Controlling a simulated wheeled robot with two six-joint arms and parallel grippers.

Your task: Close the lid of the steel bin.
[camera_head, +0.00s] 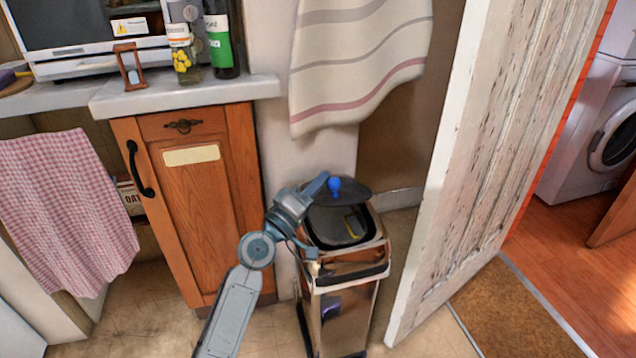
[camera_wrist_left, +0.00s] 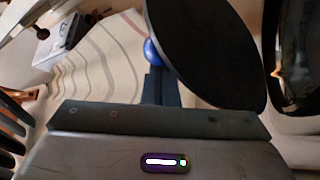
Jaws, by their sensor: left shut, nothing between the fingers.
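The steel bin (camera_head: 345,310) stands on the floor between the wooden cabinet and the white door. Its dark round lid (camera_head: 352,190) is open and raised at the back, and the dark inside of the bin shows below it. A blue ball (camera_head: 335,184) is at the lid. My left gripper (camera_head: 318,185) is shut and empty, at the lid's left side close to the blue ball. In the left wrist view the lid (camera_wrist_left: 210,45) fills the upper middle, with the blue ball (camera_wrist_left: 151,52) at its left edge, just beyond my fingers (camera_wrist_left: 155,85). I cannot tell whether they touch.
A striped towel (camera_head: 355,65) hangs behind and above the bin. The wooden cabinet (camera_head: 205,215) is to the left, under a counter with bottles and an hourglass (camera_head: 130,68). The peeling white door (camera_head: 470,160) stands close on the bin's right.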

